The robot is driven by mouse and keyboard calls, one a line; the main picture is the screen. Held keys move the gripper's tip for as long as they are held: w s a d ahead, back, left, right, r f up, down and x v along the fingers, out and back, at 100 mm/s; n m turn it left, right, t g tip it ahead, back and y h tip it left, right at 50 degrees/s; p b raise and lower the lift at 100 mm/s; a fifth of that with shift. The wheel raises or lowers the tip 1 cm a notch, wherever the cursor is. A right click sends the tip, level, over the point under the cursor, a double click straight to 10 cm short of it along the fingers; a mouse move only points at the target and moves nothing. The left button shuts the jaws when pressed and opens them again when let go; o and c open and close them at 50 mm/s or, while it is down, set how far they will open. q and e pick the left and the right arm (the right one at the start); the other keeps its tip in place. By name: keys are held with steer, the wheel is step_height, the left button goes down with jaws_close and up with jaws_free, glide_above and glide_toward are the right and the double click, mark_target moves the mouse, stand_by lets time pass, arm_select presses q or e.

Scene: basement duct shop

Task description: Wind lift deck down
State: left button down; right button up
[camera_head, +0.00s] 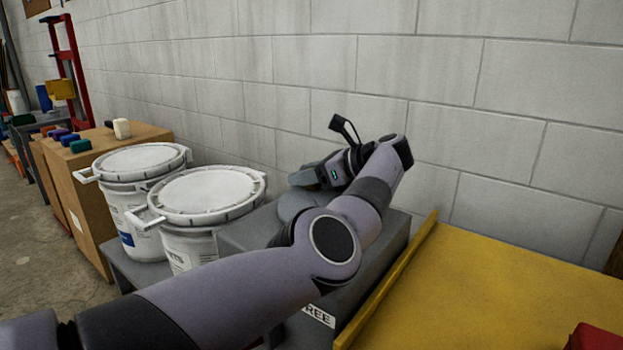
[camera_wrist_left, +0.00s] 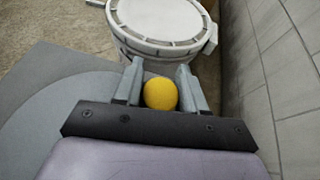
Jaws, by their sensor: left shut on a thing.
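The yellow lift deck (camera_head: 500,290) fills the lower right of the head view, with a raised lip along its left edge. Left of it stands a grey housing (camera_head: 255,235) with a grey disc (camera_head: 293,205) on top, partly hidden by my left arm. The disc also shows in the wrist view (camera_wrist_left: 40,130). My left gripper (camera_head: 303,178) is over this disc near the wall. In the wrist view, the left gripper (camera_wrist_left: 160,88) is shut on a round yellow knob (camera_wrist_left: 160,94) between its fingers. My right gripper is not in view.
Two white lidded buckets (camera_head: 135,165) (camera_head: 207,195) stand left of the housing. A cardboard box (camera_head: 90,190) with small coloured blocks stands farther left. A block wall (camera_head: 480,120) runs close behind. A red thing (camera_head: 595,338) sits at the deck's lower right.

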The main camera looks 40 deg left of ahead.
arm_select(q)
steer(key=shift+s+d+n+g, duration=0.15)
steer(key=shift+s+g, duration=0.15)
steer(key=shift+s, duration=0.15)
steer(key=shift+s+d+n+g, duration=0.15)
steer(key=shift+s+g, duration=0.15)
steer(key=shift+s, duration=0.15)
steer(key=shift+a+f, duration=0.1)
